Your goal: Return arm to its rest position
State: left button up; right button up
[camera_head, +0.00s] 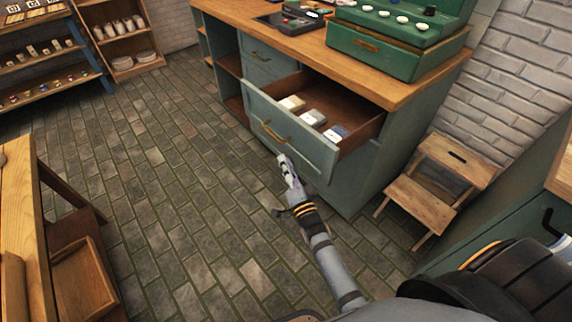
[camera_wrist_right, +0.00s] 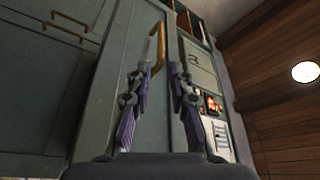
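My right gripper (camera_head: 284,160) is in front of the open drawer (camera_head: 318,158), a little below its brass handle (camera_head: 275,133), and looks apart from it. In the right wrist view the two fingers of the gripper (camera_wrist_right: 163,66) stand apart with nothing between them. The handle (camera_wrist_right: 161,42) shows beyond the fingertips. My right arm (camera_head: 330,262) reaches in from the lower right and is stretched out toward the drawer. My left gripper and left arm are not in view.
The drawer holds several small boxes (camera_head: 313,118) and juts out from the green cabinet (camera_head: 368,185). A wooden step stool (camera_head: 425,200) stands right of it. A wooden bench (camera_head: 22,190) is at the left. The tiled floor (camera_head: 180,200) between is clear.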

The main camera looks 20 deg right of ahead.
dwell(0.3)
jog(key=s+d+f+n+g, duration=0.15)
jog(key=s+f+g, duration=0.35)
jog(key=f, duration=0.7)
jog(key=s+d+f+n+g, duration=0.1)
jog(key=s+f+n+g, duration=0.15)
jog(key=s+f, duration=0.6)
jog(key=s+d+f+n+g, duration=0.1)
jog(key=s+f+n+g, duration=0.2)
jog(key=f, duration=1.2)
jog(key=s+d+f+n+g+h, duration=0.1)
jog(key=s+d+f+n+g, duration=0.2)
jog(key=s, duration=0.6)
jog(key=s+d+f+g, duration=0.1)
jog(key=s+f+g, duration=0.3)
jog(key=s, duration=0.6)
jog(key=s+d+f+n+g+h, duration=0.1)
jog(key=s+d+f+n+g, duration=0.15)
jog(key=s+f, duration=0.5)
notch_tip(320, 180, up, 15)
jog(key=s+p, duration=0.1)
jog(key=p, duration=1.2)
jog(key=shift+s+m+t, duration=0.15)
jog(key=shift+m+t, duration=0.2)
jog(key=shift+t, duration=0.05)
